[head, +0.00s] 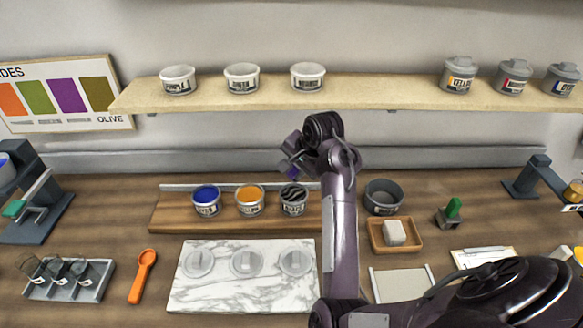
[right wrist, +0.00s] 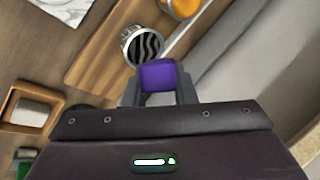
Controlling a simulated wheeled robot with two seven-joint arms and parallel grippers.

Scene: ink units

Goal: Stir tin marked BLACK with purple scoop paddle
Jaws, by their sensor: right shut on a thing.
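The tin marked BLACK (head: 293,208) stands open on the wooden board, right of the blue and orange tins. Black and pale stripes swirl across its contents, which also show in the right wrist view (right wrist: 144,45). My right gripper (head: 291,158) is above and behind that tin in the head view. It is shut on the purple scoop paddle (right wrist: 159,76), whose purple block shows between the fingers. The paddle's lower part is hidden, so I cannot tell whether it touches the ink. My left gripper is not in view.
The blue tin (head: 206,208) and orange tin (head: 249,208) share the board (head: 170,222). A marble slab (head: 220,295) with three lids lies in front. An orange scoop (head: 142,275) lies left. A grey bowl (head: 383,200) and wooden tray (head: 417,240) stand right.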

